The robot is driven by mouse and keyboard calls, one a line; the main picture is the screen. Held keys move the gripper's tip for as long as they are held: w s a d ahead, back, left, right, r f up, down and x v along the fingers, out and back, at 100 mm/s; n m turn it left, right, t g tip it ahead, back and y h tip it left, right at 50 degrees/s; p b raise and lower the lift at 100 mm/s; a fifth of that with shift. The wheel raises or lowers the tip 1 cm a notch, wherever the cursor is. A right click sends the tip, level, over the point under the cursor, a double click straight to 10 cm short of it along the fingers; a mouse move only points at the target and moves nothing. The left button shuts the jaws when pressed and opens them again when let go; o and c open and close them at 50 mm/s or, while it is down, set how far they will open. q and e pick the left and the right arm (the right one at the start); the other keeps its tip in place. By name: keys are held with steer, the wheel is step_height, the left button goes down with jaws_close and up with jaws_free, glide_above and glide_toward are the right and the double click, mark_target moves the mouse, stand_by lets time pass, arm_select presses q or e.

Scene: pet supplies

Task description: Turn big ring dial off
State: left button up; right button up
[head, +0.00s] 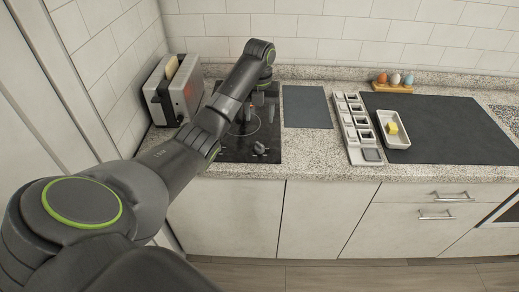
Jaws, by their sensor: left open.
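A black cooktop (236,155) is set into the speckled counter, with a thin ring mark (243,127) on its glass. A dark dial (260,148) stands near its front right edge. My left arm crosses over the cooktop from the lower left, and its wrist bends down at the back. My left gripper (264,100) is open above the back part of the cooktop, behind the dial and apart from it. Its fingers are small and dark against the glass. The arm hides the cooktop's left part. The dial's exact setting is too small to tell. My right gripper is out of view.
A toaster (190,98) with bread stands left of the cooktop, close to my arm. A dark grey board (307,107) lies to its right. Further right are a compartment tray (371,155), a white dish (399,142) with yellow food, and an egg holder (393,88).

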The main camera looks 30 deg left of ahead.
mark_target(259, 144)
arm_select(q)
step_height(259, 144, down, 3)
steer(key=shift+f+p, duration=0.15)
steer(key=shift+p, duration=0.2)
step_height(259, 144, down, 8)
steer(key=shift+r+p, duration=0.1)
steer(key=shift+p, duration=0.5)
steer(key=shift+f, duration=0.85)
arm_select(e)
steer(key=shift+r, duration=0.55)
arm_select(q)
steer(key=c, duration=1)
